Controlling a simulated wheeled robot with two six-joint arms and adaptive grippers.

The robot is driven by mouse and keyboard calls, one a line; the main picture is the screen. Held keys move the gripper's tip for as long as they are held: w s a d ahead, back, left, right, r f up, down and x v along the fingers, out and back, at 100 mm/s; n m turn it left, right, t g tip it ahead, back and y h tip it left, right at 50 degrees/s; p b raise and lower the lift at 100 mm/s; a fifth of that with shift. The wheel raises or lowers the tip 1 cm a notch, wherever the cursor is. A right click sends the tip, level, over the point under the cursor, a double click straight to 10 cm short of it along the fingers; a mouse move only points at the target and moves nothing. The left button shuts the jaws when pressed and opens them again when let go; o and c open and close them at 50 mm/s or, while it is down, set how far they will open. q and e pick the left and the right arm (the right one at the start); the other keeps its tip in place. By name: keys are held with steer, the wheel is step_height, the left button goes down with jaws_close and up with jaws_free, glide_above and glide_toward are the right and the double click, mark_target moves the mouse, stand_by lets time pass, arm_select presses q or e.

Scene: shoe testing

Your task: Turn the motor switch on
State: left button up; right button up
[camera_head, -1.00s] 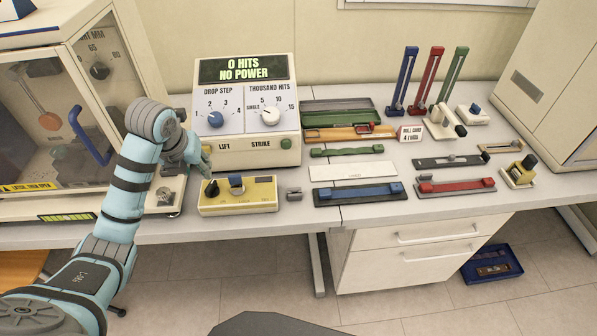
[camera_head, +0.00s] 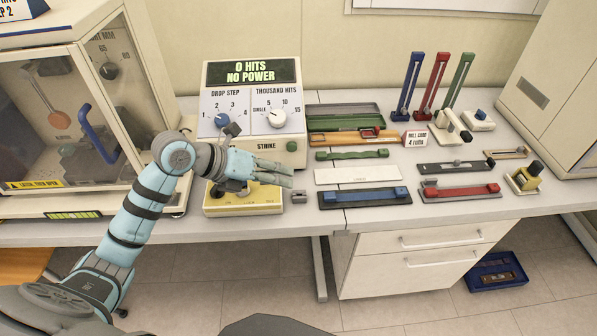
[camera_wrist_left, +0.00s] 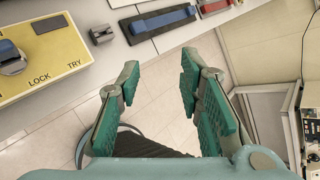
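The yellow switch box (camera_head: 243,207) sits at the table's front edge. My left arm and gripper cover most of its top in the head view. The left wrist view shows part of the box (camera_wrist_left: 50,62) at the upper left, with a dark-blue knob (camera_wrist_left: 10,58) and the words LOCK and TRY. My left gripper (camera_head: 288,173) is above the box's right side, pointing right. The left wrist view shows its green-padded fingers (camera_wrist_left: 156,84) spread apart with nothing between them. The cream control unit (camera_head: 256,115) behind reads "0 HITS NO POWER". My right gripper is not in view.
A small grey block (camera_head: 299,196) stands right of the box. A glass-fronted cabinet (camera_head: 60,125) is at left. Several coloured strips and a blue-topped strip (camera_head: 364,197) lie at right. Upright coloured posts (camera_head: 436,80) stand behind them.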

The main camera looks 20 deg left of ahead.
arm_select(q)
steer(key=d+r+t+h, duration=0.1)
steer(key=d+r+h, duration=0.2)
steer(key=d, duration=0.3)
steer(key=shift+s+r+h, duration=0.15)
steer(key=shift+r+h, duration=0.25)
steer(key=shift+h, duration=0.1)
